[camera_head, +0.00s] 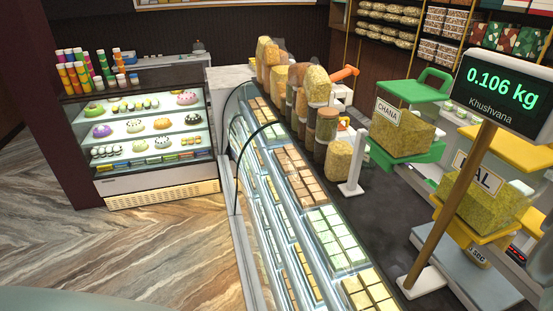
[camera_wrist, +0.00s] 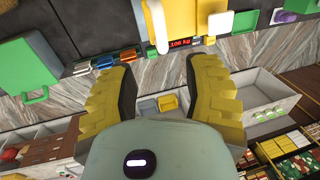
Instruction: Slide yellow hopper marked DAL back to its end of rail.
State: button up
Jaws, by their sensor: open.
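The yellow hopper marked DAL (camera_head: 497,207) stands at the right of the head view. It has a clear body filled with yellow grain, a yellow lid (camera_head: 520,152) and a yellow base. A wooden post crosses in front and hides part of its label. My gripper (camera_wrist: 160,68) shows in the wrist view with its two yellow ribbed fingers wide apart and nothing between them. A yellow and white piece (camera_wrist: 155,22) shows beyond the fingertips at the top; I cannot tell whether it is the DAL hopper. The rail is not clearly seen. My gripper is not in the head view.
A green hopper marked CHANA (camera_head: 405,133) stands behind and left of the DAL hopper. A display (camera_head: 508,85) reading 0.106 kg is on the wooden post (camera_head: 455,205). Jars of snacks (camera_head: 327,123) and a glass sweet case (camera_head: 300,200) line the counter. The floor (camera_head: 140,250) at left is clear.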

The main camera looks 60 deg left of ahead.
jog(key=f+b, duration=0.1)
jog(key=f, duration=0.2)
jog(key=a+f+b, duration=0.1)
jog(key=f+b, duration=0.1)
jog(key=f, duration=0.1)
jog(key=a+f+b, duration=0.1)
jog(key=f+b, duration=0.1)
jog(key=f, duration=0.1)
jog(key=shift+w+f, duration=0.1)
jog(key=shift+w, duration=0.15)
jog(key=shift+f+p, duration=0.2)
jog(key=shift+p, duration=0.5)
jog(key=shift+w+a+f, duration=0.1)
jog(key=shift+f, duration=0.5)
grip_shut()
